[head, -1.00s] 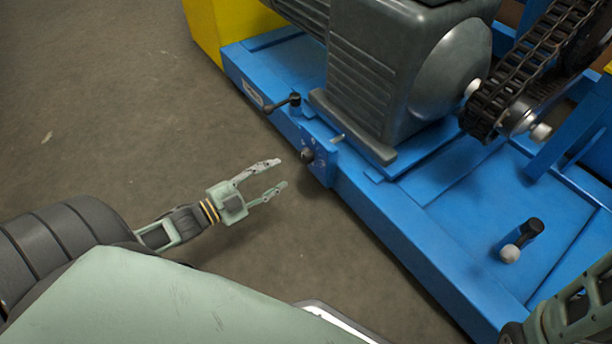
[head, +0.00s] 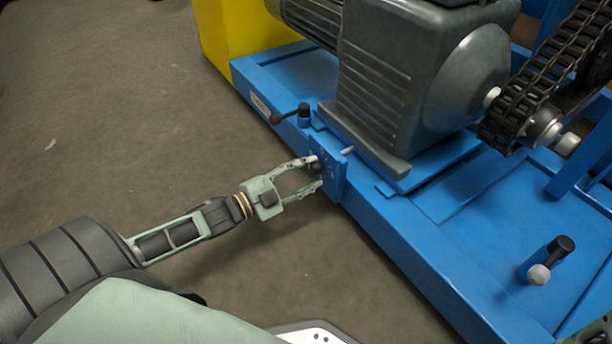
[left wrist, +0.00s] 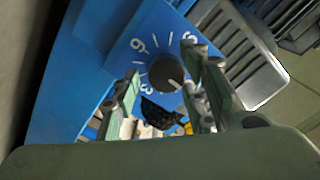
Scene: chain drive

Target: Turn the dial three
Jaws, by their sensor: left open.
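The dial (head: 317,166) is a dark round knob on a blue plate (head: 338,180) at the side of the blue machine frame. In the left wrist view the dial (left wrist: 160,75) has a white pointer mark at its lower right. White numerals stand around it; a 9 and a 6 show above it and what looks like a 3 at its lower left. My left gripper (head: 314,173) is open, with its fingers on either side of the dial; I cannot tell whether they touch it. The fingers hide part of the scale.
The floor (head: 130,120) at left is clear.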

